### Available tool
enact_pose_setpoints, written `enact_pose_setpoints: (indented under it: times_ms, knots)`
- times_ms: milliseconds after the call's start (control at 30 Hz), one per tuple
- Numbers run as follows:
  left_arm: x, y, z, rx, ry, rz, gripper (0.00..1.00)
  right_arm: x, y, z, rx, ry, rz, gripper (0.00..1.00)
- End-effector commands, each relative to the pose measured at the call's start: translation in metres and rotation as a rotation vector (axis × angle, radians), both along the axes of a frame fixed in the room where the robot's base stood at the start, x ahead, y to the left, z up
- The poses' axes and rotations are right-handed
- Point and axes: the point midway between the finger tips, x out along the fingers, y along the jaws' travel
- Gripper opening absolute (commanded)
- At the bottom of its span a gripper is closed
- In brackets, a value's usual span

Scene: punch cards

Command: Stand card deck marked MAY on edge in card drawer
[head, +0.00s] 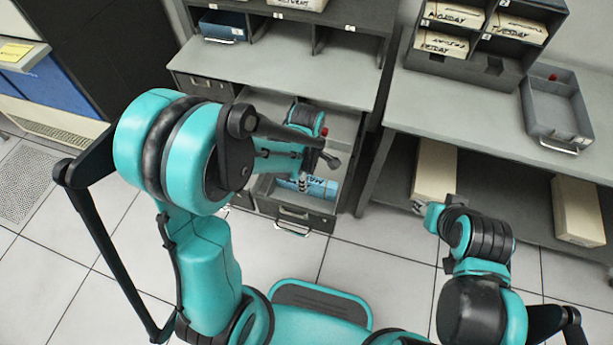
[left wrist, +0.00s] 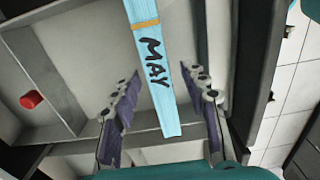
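The light blue card deck marked MAY (head: 319,189) is inside the open card drawer (head: 322,220), near its front. In the left wrist view the deck (left wrist: 152,70) shows as a long narrow strip with black MAY lettering and a tan band. Whether it stands on edge or is held up is hard to tell. My left gripper (head: 318,171) is over the drawer. Its fingers (left wrist: 162,108) are open, one on each side of the deck, with visible gaps. My right gripper (head: 419,207) is away from the drawer, in front of the right bench; its opening is unclear.
A red object (left wrist: 31,100) shows beside a drawer divider. The right bench (head: 470,115) carries a dark rack of labelled decks (head: 455,15) and a grey tray (head: 560,107). Pale boxes (head: 578,211) are below it. The tiled floor (head: 370,260) before the drawer is clear.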

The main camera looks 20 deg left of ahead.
Motion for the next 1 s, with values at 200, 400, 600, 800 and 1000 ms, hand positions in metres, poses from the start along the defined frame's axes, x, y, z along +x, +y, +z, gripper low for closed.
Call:
enact_pose_setpoints:
  times_ms: [200,400,600,800,1000]
  knots:
    - [0.000,0.000,0.002,0.000,0.000,0.000,0.44,0.000,0.000,0.000,0.000,0.000,0.000,0.40]
    - [-0.001,0.000,0.028,0.000,0.000,0.000,0.44,0.000,0.000,0.000,0.000,0.000,0.000,0.40]
    - [0.000,0.000,0.072,0.000,0.000,0.000,0.44,0.000,0.000,0.000,0.000,0.000,0.000,0.40]
    - [0.000,0.000,0.105,0.000,0.000,0.000,0.44,0.000,0.000,0.000,0.000,0.000,0.000,0.40]
    - [0.000,0.000,0.119,0.000,0.000,0.000,0.44,0.000,0.000,0.000,0.000,0.000,0.000,0.40]
